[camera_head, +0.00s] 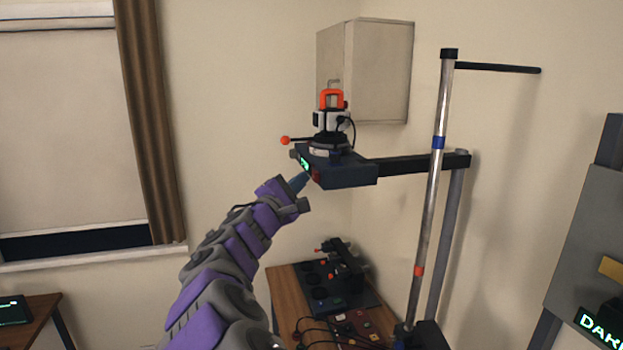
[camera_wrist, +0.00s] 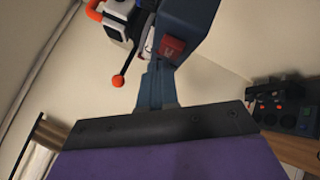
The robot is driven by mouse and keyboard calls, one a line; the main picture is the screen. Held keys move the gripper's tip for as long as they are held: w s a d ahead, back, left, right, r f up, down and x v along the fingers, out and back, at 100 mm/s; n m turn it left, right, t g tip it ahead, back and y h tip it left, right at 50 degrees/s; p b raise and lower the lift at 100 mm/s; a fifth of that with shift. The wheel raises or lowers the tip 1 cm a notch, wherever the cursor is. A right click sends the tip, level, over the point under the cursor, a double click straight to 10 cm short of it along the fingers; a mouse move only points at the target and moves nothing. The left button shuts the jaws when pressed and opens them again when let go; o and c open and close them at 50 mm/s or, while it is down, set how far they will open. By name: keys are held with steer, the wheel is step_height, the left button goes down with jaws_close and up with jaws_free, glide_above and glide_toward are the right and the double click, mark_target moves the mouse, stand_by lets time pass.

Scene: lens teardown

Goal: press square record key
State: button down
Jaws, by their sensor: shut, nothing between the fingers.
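A dark box (camera_head: 345,175) on a raised arm carries a small red square key (camera_head: 316,178) on its front face, next to a green lit display (camera_head: 304,162). In the wrist view the red key (camera_wrist: 172,47) bears a pale mark and shows just beyond the fingers. My gripper (camera_head: 301,180) is shut and empty. In the wrist view its fingertips (camera_wrist: 158,70) reach up to just below and left of the key. I cannot tell whether they touch the box. The key's lower edge is close to the fingers.
A white and orange device (camera_head: 331,118) stands on the box, with a red-balled lever (camera_head: 285,140) sticking out left. A metal pole (camera_head: 431,190) stands right. Below is a wooden table (camera_head: 285,290) with dark equipment. A wall cabinet (camera_head: 380,70) hangs behind.

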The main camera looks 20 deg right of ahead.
steer(key=shift+d, duration=0.4)
stand_by(0.3)
steer(key=shift+a, duration=0.9)
steer(key=shift+a+p, duration=0.1)
steer(key=shift+p, duration=0.2)
steer(key=shift+a+p, duration=1.2)
steer(key=shift+a, duration=1.75)
